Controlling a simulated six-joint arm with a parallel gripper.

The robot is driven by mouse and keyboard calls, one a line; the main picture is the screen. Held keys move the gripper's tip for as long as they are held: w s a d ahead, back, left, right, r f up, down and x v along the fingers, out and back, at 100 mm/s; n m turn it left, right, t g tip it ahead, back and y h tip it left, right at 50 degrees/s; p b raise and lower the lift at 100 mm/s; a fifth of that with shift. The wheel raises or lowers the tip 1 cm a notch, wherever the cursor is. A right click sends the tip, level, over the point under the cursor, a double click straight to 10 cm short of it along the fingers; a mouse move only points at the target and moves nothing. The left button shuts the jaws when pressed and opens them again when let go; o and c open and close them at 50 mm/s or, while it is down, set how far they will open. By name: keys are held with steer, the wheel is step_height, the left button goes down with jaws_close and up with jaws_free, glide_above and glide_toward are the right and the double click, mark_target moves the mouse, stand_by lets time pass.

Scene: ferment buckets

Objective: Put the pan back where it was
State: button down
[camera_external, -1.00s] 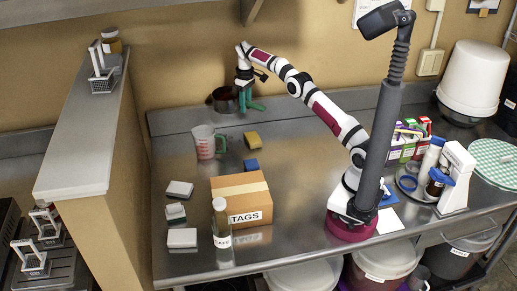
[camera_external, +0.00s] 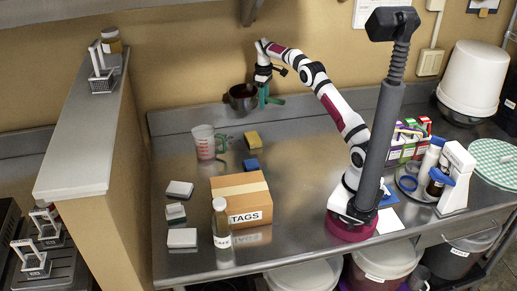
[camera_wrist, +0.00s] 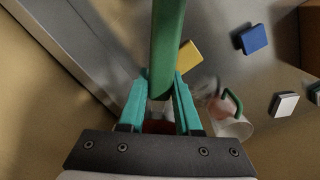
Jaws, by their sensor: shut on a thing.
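The dark pan (camera_external: 243,98) with a green handle (camera_external: 276,100) shows in the external view at the back of the counter, in front of the wall and backsplash. It appears to be held above the counter. My gripper (camera_external: 262,97) is shut on the green handle, with the pan body to its left. In the wrist view the green handle (camera_wrist: 167,45) runs upward between the teal fingertips of my gripper (camera_wrist: 162,82). The pan body is mostly hidden there behind my gripper.
A measuring cup (camera_external: 204,142) stands below and left of the pan. A yellow sponge (camera_external: 253,140) and a blue sponge (camera_external: 252,165) lie nearby. The TAGS box (camera_external: 241,199) and a bottle (camera_external: 221,222) stand nearer the front. The counter right of the sponges is clear.

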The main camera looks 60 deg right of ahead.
steer(key=s+d+n, duration=0.2)
steer(key=s+d, duration=0.3)
steer(key=s, duration=0.5)
steer(key=s+d+n, duration=0.2)
steer(key=s+d, duration=0.4)
steer(key=s, duration=0.3)
steer(key=s+a+f+n, duration=0.1)
steer(key=s+a+n, duration=0.1)
steer(key=s, duration=0.6)
steer(key=s+a+f+n, duration=0.1)
steer(key=s+f+n, duration=0.1)
steer(key=s, duration=0.7)
steer(key=w+f, duration=0.2)
steer(key=w, duration=0.2)
steer(key=w+a+f, duration=0.1)
steer(key=w+f, duration=0.1)
steer(key=w, duration=0.1)
steer(key=w+f, duration=0.2)
steer(key=w, duration=0.2)
steer(key=shift+w+a+f, duration=0.3)
steer(key=shift+f, duration=0.1)
steer(key=shift+w+f, duration=0.1)
steer(key=shift+f, duration=1.9)
steer(key=shift+f, duration=0.1)
steer(key=c, duration=0.6)
jaws_free()
